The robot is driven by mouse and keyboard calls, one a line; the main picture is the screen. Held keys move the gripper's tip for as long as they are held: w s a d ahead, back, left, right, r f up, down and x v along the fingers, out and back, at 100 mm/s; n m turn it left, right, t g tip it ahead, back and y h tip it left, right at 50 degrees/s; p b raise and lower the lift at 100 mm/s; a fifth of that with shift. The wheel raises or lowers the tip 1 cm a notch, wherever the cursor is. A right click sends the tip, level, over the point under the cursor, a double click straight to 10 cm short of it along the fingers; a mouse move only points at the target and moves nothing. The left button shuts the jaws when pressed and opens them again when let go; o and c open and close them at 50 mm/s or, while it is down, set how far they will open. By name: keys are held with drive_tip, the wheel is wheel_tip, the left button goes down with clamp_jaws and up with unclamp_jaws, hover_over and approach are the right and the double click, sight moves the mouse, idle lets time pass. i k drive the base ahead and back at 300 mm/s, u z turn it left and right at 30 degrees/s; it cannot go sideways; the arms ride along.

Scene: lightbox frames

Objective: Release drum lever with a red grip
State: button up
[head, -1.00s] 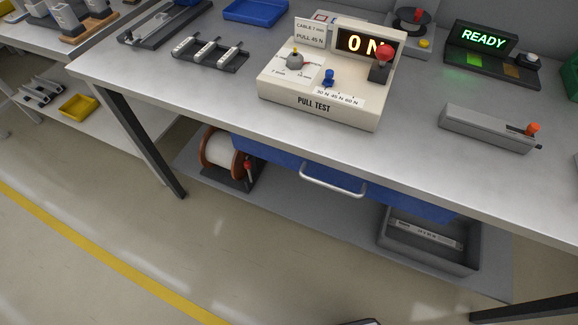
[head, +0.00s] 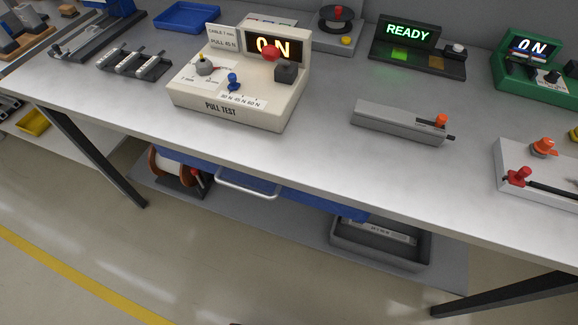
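A drum (head: 162,163) with brown-orange flanges stands on the lower shelf under the bench, at the left. A small lever with a red grip (head: 197,176) stands at its right side on a dark base. The bench's front edge and the blue drawer hide part of the drum, and the lever is too small to read its exact position. My gripper is not in view. Only a dark sliver shows at the bottom edge, and I cannot tell what it is.
The blue drawer (head: 310,203) with its pale handle (head: 247,183) hangs right of the drum. A grey bin (head: 380,245) sits on the shelf. Bench legs (head: 95,160) stand at both sides. The pull tester (head: 240,98) is on the bench above. The floor in front is clear.

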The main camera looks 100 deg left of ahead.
sight(194, 172)
drive_tip(key=i, duration=0.45)
drive_tip(key=u, duration=4.45)
drive_tip(key=i, duration=0.5)
drive_tip(key=z, duration=0.2)
drive_tip(key=k, duration=0.5)
drive_tip(key=z, duration=2.15)
